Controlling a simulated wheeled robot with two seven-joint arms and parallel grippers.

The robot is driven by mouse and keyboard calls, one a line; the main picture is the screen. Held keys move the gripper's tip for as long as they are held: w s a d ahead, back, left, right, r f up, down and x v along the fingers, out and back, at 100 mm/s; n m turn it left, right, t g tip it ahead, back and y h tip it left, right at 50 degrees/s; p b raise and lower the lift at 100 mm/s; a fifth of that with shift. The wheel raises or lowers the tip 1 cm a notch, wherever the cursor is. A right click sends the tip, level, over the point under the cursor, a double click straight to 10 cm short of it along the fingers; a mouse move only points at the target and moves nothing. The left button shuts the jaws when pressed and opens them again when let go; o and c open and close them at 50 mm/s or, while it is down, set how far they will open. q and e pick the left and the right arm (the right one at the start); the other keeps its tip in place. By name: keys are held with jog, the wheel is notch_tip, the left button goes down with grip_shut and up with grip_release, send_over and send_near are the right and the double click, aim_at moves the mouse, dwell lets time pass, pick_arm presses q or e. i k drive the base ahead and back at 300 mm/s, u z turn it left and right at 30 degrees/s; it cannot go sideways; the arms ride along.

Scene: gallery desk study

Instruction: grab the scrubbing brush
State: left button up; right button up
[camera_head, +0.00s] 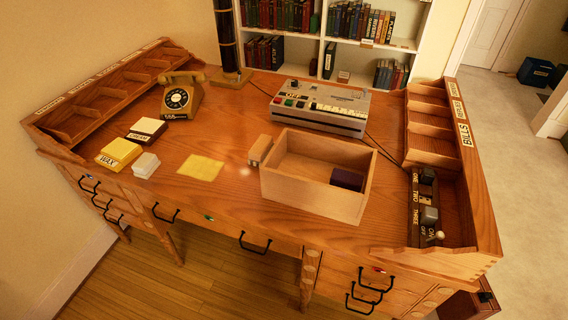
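A small tan block (260,150), which looks most like the scrubbing brush, stands on the desk against the left wall of the open wooden box. Its bristles cannot be made out at this size, so I cannot be sure it is the brush. Neither of my grippers is in view, and nothing is seen touching the block.
The open wooden box (312,206) holds a dark purple block (347,179). A yellow cloth (201,168), a white block (146,165), a yellow wax box (118,153), a telephone (181,96) and a grey button machine (319,107) share the desk (215,225). Its front strip is clear.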

aim_at(261, 148)
jog(key=k, duration=0.35)
jog(key=u, duration=1.6)
jog(key=i, duration=1.1)
jog(key=z, duration=0.85)
